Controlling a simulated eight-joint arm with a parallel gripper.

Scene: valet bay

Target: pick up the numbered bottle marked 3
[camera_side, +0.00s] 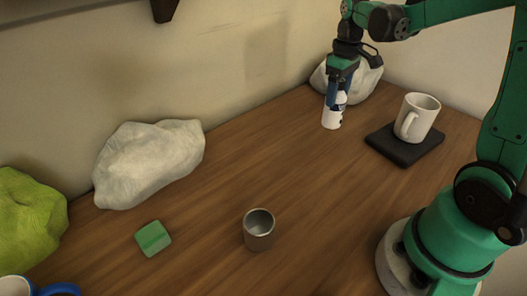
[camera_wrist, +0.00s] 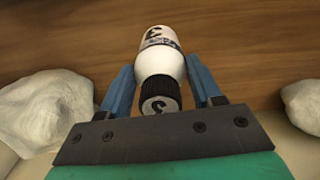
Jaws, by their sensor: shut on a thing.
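The white bottle marked 3 (camera_side: 331,118) stands on the wooden table at the back, towards the right, in the side view. In the wrist view the bottle (camera_wrist: 160,62) has a dark cap with a 3 on top and another 3 on its side. My gripper (camera_side: 338,92) comes down over it from above. In the wrist view the blue fingers of my gripper (camera_wrist: 163,85) lie on either side of the bottle, shut on it. The bottle's base seems to be on or very near the table; I cannot tell which.
A pale stone-like lump (camera_side: 362,84) lies just behind the bottle. A white mug (camera_side: 416,118) stands on a dark pad (camera_side: 399,153) to the right. A metal cup (camera_side: 259,231), green block (camera_side: 153,238), another pale lump (camera_side: 148,163) and lime lump (camera_side: 30,220) are farther left. The table's middle is clear.

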